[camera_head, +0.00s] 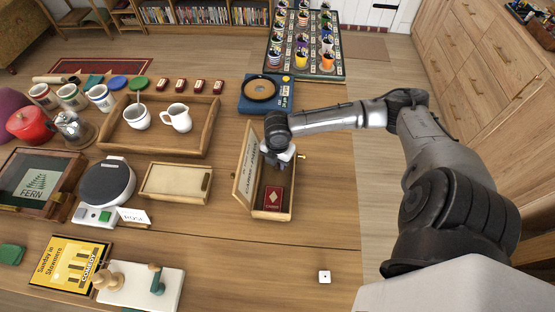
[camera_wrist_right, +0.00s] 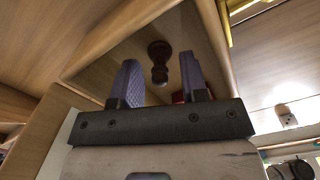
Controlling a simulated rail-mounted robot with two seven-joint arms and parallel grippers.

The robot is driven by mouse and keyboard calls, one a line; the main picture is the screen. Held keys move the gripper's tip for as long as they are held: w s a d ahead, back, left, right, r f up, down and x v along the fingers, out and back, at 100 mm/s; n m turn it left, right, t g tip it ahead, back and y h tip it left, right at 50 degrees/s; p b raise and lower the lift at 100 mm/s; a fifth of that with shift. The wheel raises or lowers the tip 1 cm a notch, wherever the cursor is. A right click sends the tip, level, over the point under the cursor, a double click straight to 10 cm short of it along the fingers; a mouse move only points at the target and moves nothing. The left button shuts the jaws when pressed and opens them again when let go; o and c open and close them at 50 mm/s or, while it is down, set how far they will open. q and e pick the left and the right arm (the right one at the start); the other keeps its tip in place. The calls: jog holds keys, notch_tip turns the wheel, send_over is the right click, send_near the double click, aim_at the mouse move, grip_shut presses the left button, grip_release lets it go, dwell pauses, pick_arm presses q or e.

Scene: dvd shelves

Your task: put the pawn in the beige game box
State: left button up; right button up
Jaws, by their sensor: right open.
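The beige game box (camera_head: 246,202) stands open on the table in the head view, its lid raised on the left side. My right gripper (camera_head: 281,158) is over the back part of the box. In the right wrist view its two fingers (camera_wrist_right: 161,85) are open and apart. A dark brown pawn (camera_wrist_right: 159,62) shows between and beyond the fingertips, against the box's wooden inside; I cannot tell whether it touches a finger. The pawn is hidden in the head view. My left gripper is not in view.
A red card pack (camera_head: 273,197) lies in the front of the box. A white die (camera_head: 324,277) sits near the table's right edge. A wooden tray (camera_head: 188,142) with white mugs and a flat wooden box (camera_head: 177,196) stand to the left. The table in front of the box is clear.

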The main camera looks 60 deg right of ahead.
jog(key=shift+r, duration=0.3)
notch_tip(320, 180, up, 12)
jog(key=p, duration=0.1)
jog(key=shift+f, duration=0.15)
dwell(0.4)
